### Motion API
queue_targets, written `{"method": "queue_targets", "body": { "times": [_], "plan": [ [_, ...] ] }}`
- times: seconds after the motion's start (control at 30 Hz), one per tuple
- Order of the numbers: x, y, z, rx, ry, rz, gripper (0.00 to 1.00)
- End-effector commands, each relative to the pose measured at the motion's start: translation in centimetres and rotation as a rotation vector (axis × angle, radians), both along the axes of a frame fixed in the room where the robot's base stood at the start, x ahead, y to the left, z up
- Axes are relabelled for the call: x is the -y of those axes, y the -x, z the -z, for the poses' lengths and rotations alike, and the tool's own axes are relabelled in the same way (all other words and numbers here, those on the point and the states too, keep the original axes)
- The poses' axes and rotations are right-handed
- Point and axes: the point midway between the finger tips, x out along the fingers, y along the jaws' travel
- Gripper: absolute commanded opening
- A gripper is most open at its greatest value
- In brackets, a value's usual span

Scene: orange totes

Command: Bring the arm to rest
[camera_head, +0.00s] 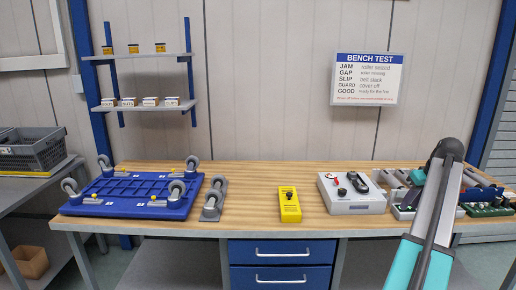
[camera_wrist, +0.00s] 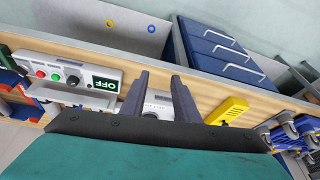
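My arm (camera_head: 430,220) rises at the right of the head view, over the right end of the bench, with its dark joint uppermost. The gripper itself cannot be made out there. In the wrist view my gripper (camera_wrist: 159,84) shows two dark grey fingers, spread apart with nothing held between them. A white box (camera_wrist: 157,100) shows beyond and between the fingers, on the bench. The same white box (camera_head: 352,204) stands right of centre in the head view, with small dark and red parts on top.
A wooden bench (camera_head: 250,225) carries a blue wheeled platform (camera_head: 130,185), grey rollers (camera_head: 214,198) and a yellow device (camera_head: 289,204). Trays of parts (camera_head: 407,212) lie near my arm. A control panel (camera_wrist: 65,73) reading OFF shows in the wrist view. Bench space between rollers and yellow device is clear.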

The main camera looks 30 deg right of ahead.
Motion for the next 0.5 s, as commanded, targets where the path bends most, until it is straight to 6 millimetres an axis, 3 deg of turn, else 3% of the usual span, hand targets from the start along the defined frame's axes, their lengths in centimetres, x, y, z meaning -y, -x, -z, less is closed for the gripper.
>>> {"method": "queue_targets", "body": {
  "times": [0.03, 0.2, 0.5],
  "plan": [
    [-0.9, -1.9, 1.2, -0.005, -0.015, -0.027, 0.28],
    [-4.4, -7.8, 5.8, -0.026, -0.068, -0.113, 0.28],
    [-13.0, -16.3, 14.7, -0.085, -0.162, -0.262, 0.28]
  ]
}}
